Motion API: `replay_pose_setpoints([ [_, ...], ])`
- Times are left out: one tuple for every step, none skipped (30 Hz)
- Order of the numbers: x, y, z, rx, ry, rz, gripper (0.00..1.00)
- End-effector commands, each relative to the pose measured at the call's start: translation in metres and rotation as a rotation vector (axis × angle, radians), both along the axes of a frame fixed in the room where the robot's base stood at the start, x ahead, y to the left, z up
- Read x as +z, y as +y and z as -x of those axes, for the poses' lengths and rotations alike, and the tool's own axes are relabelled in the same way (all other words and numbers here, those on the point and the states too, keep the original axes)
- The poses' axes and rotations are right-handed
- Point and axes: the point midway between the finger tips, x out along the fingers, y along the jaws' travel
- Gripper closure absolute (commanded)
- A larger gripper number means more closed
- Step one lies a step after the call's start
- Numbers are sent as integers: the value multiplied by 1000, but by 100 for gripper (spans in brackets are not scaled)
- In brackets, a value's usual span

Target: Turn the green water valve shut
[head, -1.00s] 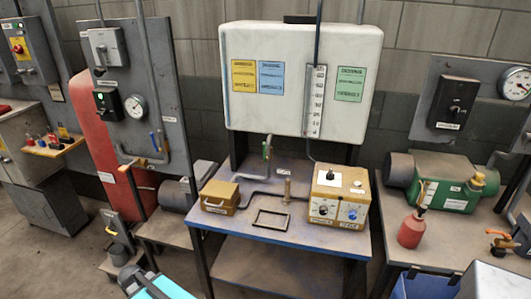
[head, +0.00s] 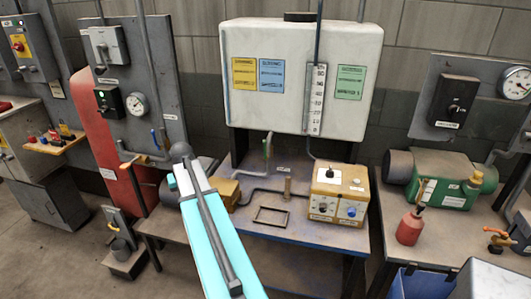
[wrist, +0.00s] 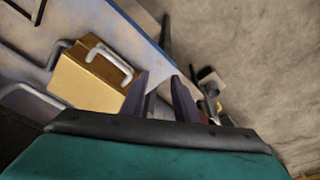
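In the head view my arm hides the gripper and part of that box.
A tan control box with knobs (head: 339,196) stands right of the valve. A dark rectangular frame (head: 270,216) lies on the tabletop (head: 300,232). The white tank (head: 300,110) hangs above. A red bottle (head: 410,227) and green pump (head: 445,188) are on the right table.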

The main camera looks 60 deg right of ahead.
Motion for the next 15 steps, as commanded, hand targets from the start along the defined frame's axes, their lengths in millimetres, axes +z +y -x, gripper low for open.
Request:
replay_pose_setpoints([
  [14, -23, 3, -32, -11, 8, 72],
  [22, -35, 6, -49, -16, 13, 72],
  [31, -50, 11, -70, -22, 18, 72],
  [39, -61, 15, -88, -27, 22, 72],
  [47, -73, 19, -105, -32, 26, 72],
  [58, -88, 25, -129, -39, 32, 72],
  [66, -100, 30, -146, -45, 37, 72],
  [74, -112, 35, -165, -49, 42, 72],
  [86, -128, 43, -191, -57, 49, 72],
  [95, -140, 49, -209, -61, 55, 72],
  [104, -152, 56, -228, -66, 59, 72],
  [116, -167, 65, -253, -72, 66, 72],
  [125, -178, 72, -271, -77, 72, 72],
  [134, -190, 80, -290, -82, 78, 72],
  [146, -204, 90, -313, -88, 85, 72],
])
